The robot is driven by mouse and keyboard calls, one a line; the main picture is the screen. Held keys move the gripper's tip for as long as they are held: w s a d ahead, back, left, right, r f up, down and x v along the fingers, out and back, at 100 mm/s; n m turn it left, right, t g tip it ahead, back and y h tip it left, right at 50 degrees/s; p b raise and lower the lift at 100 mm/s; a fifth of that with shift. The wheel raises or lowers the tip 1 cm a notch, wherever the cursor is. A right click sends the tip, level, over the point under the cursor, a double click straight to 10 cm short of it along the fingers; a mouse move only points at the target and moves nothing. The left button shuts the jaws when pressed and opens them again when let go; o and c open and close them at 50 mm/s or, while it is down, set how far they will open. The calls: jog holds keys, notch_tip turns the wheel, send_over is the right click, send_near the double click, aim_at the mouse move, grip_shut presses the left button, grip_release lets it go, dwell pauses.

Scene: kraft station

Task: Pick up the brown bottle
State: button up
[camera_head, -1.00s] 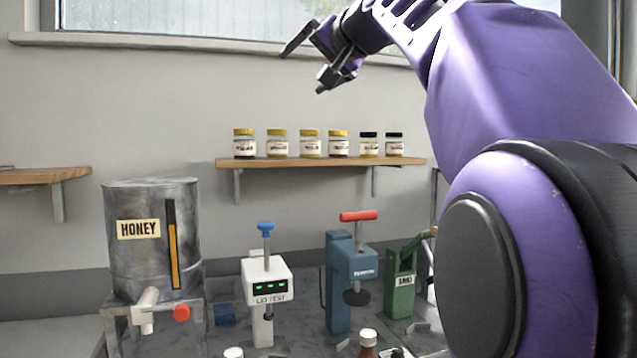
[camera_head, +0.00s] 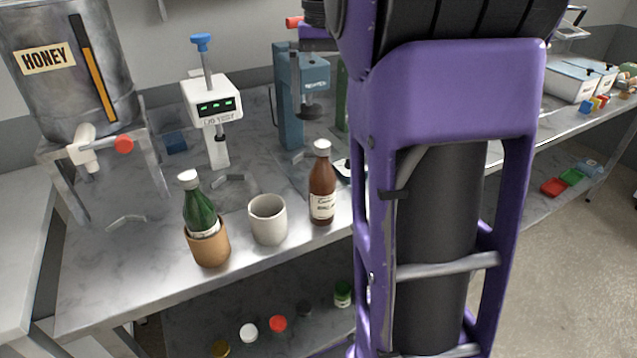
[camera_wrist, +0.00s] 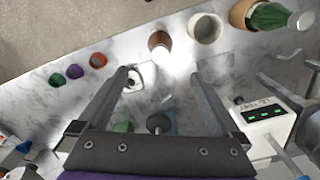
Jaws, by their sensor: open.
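The brown bottle (camera_head: 322,188) with a white cap and pale label stands upright near the front edge of the marble-topped bench, right of a grey cup. In the wrist view the brown bottle (camera_wrist: 157,40) is seen from above, beyond the fingertips and roughly in line with the gap between them. My gripper (camera_wrist: 158,73) is open, with nothing between its fingers. In the head view my purple arm fills the right centre and the gripper's fingers cannot be made out.
The grey cup (camera_head: 268,219) stands close left of the bottle, then a green bottle (camera_head: 199,207) in a cork-coloured holder (camera_head: 209,248). Behind are a white lid tester (camera_head: 213,102) and a blue press (camera_head: 289,100). Several coloured lids lie on the lower shelf.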

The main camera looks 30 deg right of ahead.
aim_at(322, 171)
notch_tip(322, 171, down, 10)
jog(key=shift+a+f+b, duration=0.1)
jog(key=shift+f+b, duration=0.1)
jog(key=shift+b, duration=0.9)
jog(key=shift+s+f+b, duration=0.15)
jog(key=shift+f+b, duration=0.2)
jog(key=shift+f, duration=1)
jog(key=shift+s+f+b, duration=0.1)
jog(key=shift+f+b, duration=0.25)
jog(key=shift+f, duration=0.95)
grip_shut()
